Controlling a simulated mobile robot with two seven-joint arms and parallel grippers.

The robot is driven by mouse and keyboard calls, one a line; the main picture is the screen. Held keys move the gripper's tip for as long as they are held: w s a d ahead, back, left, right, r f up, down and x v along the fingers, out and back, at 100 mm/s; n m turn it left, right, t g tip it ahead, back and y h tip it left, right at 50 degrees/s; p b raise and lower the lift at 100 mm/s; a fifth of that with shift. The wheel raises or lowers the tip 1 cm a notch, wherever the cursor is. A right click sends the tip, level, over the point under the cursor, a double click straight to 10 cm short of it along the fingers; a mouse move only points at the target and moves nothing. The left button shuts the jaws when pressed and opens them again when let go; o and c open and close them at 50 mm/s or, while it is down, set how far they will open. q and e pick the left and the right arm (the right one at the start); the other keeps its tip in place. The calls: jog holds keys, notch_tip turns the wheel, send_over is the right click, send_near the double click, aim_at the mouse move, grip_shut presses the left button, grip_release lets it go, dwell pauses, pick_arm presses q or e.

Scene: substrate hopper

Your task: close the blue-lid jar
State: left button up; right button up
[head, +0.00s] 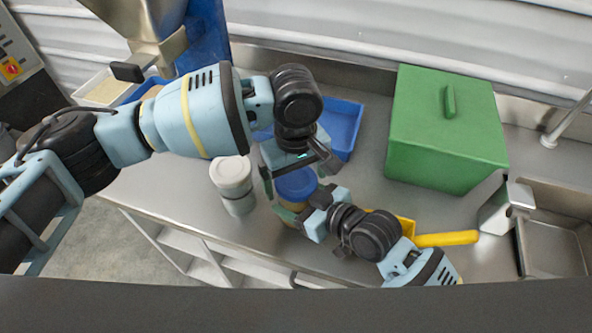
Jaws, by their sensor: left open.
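The blue-lid jar (296,184) stands near the front edge of the steel counter, in the middle of the head view. Its blue lid shows on top of a brownish body, which is mostly hidden; I cannot tell whether the lid is seated. My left gripper (296,174) is open and points down over the jar, its fingers on either side of the lid. My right gripper (304,208) comes in low from the right, with its fingers at the jar's body. The view does not show whether they press on it.
A white-lidded jar (233,183) stands close by on the left. A blue tray (345,125) lies behind the grippers. A green box (446,135) stands at the back right. A yellow-handled tool (447,239) and a sink (555,245) are at right. A hopper (152,40) is at back left.

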pick_arm(q)
jog(key=shift+c, duration=0.2)
jog(key=c, duration=1)
jog(key=shift+o, duration=0.2)
jog(key=shift+m, duration=1.7)
jog(key=o, duration=1.1)
jog(key=shift+r, duration=2.25)
jog(key=shift+c, duration=0.5)
